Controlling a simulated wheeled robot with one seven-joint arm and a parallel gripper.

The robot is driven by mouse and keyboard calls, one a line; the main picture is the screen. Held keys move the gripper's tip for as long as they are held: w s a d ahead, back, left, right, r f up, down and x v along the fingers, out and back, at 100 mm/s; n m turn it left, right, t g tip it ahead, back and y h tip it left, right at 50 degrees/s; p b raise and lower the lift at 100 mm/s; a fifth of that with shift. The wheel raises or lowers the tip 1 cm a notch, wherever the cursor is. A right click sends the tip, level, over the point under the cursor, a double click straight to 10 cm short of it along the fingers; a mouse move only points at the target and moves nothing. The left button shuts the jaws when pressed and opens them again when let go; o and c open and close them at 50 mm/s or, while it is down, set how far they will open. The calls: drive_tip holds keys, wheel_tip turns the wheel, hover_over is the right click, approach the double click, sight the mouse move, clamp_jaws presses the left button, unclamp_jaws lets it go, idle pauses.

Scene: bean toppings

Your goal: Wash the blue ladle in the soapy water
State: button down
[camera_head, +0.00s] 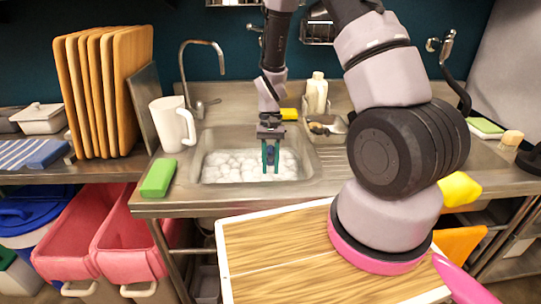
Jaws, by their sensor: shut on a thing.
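The sink (195,167) holds soapy water with white foam (232,166) across its surface. My gripper (270,165) reaches down over the right-middle part of the sink, its teal fingers pointing into the foam. It is shut on a thin blue piece, which I take to be the blue ladle (270,154). Only a small part of the ladle shows between the fingers. Its bowl cannot be seen and appears hidden by the foam.
A faucet (200,75) and a white pitcher (172,124) stand left of the sink, with a green sponge (158,178) at the front edge. Behind it are a yellow sponge (289,114), a bottle (316,93) and a small metal dish (327,125). Upright cutting boards (105,90) stand farther left.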

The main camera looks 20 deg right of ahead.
wheel_tip(320, 180, down, 10)
drive_tip(key=shift+r, duration=0.15)
idle(0.5)
idle(0.4)
drive_tip(key=shift+s+d, duration=0.2)
drive_tip(key=shift+d, duration=0.9)
idle(3.1)
